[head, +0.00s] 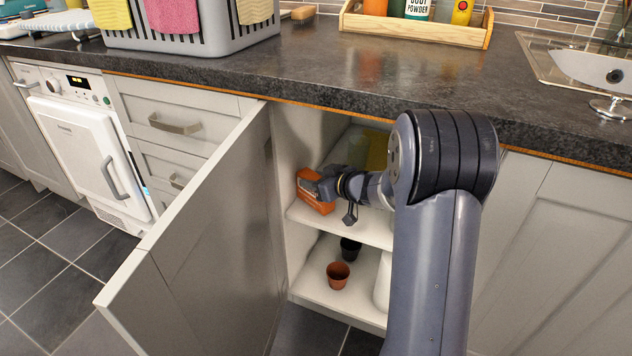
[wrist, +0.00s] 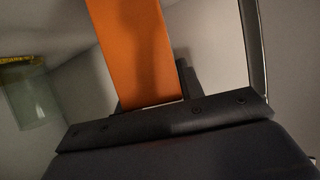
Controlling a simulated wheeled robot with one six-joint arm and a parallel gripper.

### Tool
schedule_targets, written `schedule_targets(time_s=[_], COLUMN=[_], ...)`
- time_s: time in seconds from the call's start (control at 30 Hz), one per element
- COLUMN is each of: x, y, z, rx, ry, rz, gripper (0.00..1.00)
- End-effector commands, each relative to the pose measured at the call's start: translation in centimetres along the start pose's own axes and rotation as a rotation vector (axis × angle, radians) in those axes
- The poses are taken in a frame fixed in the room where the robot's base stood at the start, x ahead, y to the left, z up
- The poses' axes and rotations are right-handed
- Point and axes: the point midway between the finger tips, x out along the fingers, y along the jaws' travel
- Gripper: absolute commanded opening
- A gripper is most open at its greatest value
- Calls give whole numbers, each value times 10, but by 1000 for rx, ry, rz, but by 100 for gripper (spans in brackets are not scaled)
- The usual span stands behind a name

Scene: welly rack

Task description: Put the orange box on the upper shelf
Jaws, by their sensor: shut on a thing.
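The orange box (head: 314,194) is inside the open cupboard, at the left end of the upper shelf (head: 350,226) in the head view. My gripper (head: 326,188) is shut on it. In the wrist view the orange box (wrist: 132,50) rises from between the jaws (wrist: 150,108). The box is at shelf height, close to the cupboard's left wall. I cannot tell whether its base touches the shelf. My arm hides the right part of the cupboard.
The cupboard door (head: 210,245) stands open on the left. A green glass jar with a yellow top (wrist: 30,95) is on the shelf. A terracotta pot (head: 338,275) and a black pot (head: 350,249) stand on the lower shelf. The worktop (head: 330,75) overhangs the cupboard.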

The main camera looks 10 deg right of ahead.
Motion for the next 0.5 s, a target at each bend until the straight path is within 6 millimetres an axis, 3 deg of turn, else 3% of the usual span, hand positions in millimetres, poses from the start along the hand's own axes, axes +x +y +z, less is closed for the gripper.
schedule_targets(time_s=[0.43, 0.47, 0.5], x=[1, 1, 0], y=[0, 0, 0], z=[2, 2, 1], rx=[-1, -1, -1], ry=[2, 2, 1], rz=[1, 1, 1], gripper=[12, 37, 40])
